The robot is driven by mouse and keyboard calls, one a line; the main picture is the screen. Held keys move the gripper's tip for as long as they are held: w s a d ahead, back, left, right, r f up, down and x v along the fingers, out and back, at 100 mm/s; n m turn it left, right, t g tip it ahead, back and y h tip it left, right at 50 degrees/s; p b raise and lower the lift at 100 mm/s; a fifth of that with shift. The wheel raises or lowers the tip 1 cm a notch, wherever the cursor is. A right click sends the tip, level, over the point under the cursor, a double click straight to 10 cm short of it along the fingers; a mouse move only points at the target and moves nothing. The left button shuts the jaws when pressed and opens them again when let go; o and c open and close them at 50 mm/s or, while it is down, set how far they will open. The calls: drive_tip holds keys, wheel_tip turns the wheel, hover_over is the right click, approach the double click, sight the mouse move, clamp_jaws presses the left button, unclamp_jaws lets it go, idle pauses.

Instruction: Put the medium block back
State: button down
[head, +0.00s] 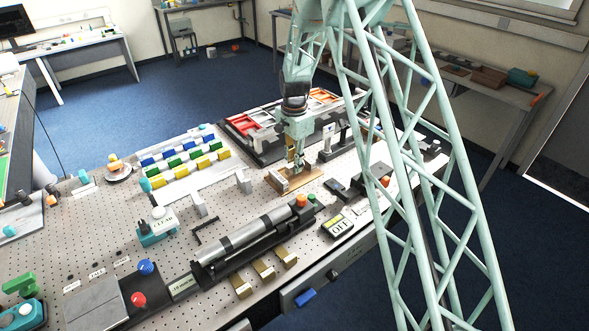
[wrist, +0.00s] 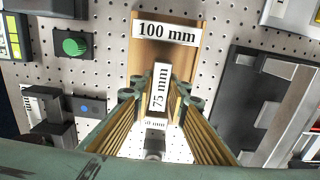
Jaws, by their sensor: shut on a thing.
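My gripper (wrist: 160,98) is shut on a narrow block with a white "75 mm" label (wrist: 161,87), which I take as the medium block. The label faces the wrist camera, upright between the fingers. Behind the block in the wrist view is a wooden holder (wrist: 190,50) with a white "100 mm" label (wrist: 166,33).
A perforated table top (head: 235,215) surrounds the holder. A green knob (wrist: 74,46) on a black box is left in the wrist view, a dark fixture (wrist: 250,90) right. The head view shows a red-and-grey tray (head: 240,122) behind and a cylinder rig (head: 250,240) in front.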

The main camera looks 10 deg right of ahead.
drive_tip(key=shift+f, duration=0.95)
drive_tip(key=shift+f, duration=0.15)
drive_tip(key=c, duration=2.5)
unclamp_jaws()
drive_tip(key=shift+c, duration=0.2)
wheel_tip(320, 180, up, 12)
drive_tip(key=shift+f, duration=0.15)
drive_tip(key=shift+r, duration=0.25)
drive_tip(key=shift+r, duration=0.1)
